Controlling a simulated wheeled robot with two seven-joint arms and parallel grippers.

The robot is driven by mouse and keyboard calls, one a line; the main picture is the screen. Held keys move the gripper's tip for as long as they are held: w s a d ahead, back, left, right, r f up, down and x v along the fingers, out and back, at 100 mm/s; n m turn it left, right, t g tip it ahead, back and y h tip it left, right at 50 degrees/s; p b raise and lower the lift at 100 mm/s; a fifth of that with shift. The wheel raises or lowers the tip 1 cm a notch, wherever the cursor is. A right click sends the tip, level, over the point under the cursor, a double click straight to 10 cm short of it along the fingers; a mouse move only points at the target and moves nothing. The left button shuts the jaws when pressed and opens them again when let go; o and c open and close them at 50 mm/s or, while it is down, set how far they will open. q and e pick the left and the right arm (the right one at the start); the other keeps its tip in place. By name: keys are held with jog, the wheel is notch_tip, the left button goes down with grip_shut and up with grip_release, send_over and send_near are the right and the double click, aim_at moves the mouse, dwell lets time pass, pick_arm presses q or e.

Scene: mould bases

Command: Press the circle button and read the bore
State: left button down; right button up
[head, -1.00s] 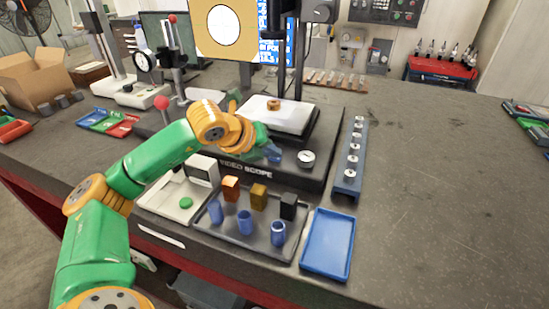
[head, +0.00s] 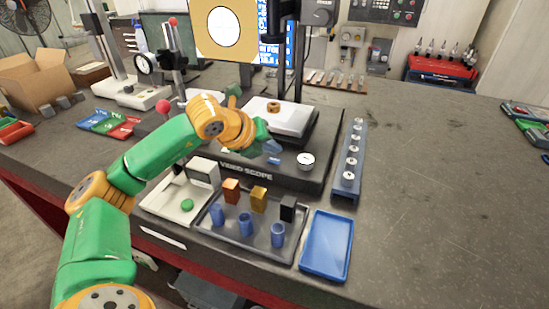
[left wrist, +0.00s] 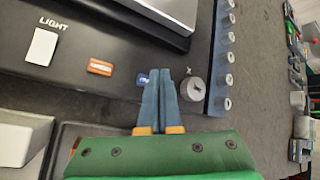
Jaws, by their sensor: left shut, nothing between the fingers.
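The video scope (head: 270,175) stands behind the parts tray. On its stage (head: 290,118) sits a brass-coloured ring part (head: 273,106). The screen (head: 225,27) shows a white disc with a dark outline on yellow. My left gripper (head: 268,147) is over the scope's front panel; in the left wrist view its narrow fingers (left wrist: 160,75) are shut and empty. Behind the fingertips a blue button (left wrist: 147,79) shows partly; its marking and any contact cannot be told. An orange button (left wrist: 101,67) and a white LIGHT button (left wrist: 41,47) lie to the left, a round knob (left wrist: 193,88) to the right.
A grey tray (head: 240,254) holds several blocks and blue cylinders. A blue tray (head: 326,245) is beside it. A blue rack (head: 345,185) with several round pieces stands right of the scope. A scale (head: 170,205) is at front left.

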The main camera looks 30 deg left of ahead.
pick_arm(q)
jog(key=shift+r+p, duration=1.7)
jog(key=shift+r, duration=0.7)
jog(key=shift+f, duration=0.1)
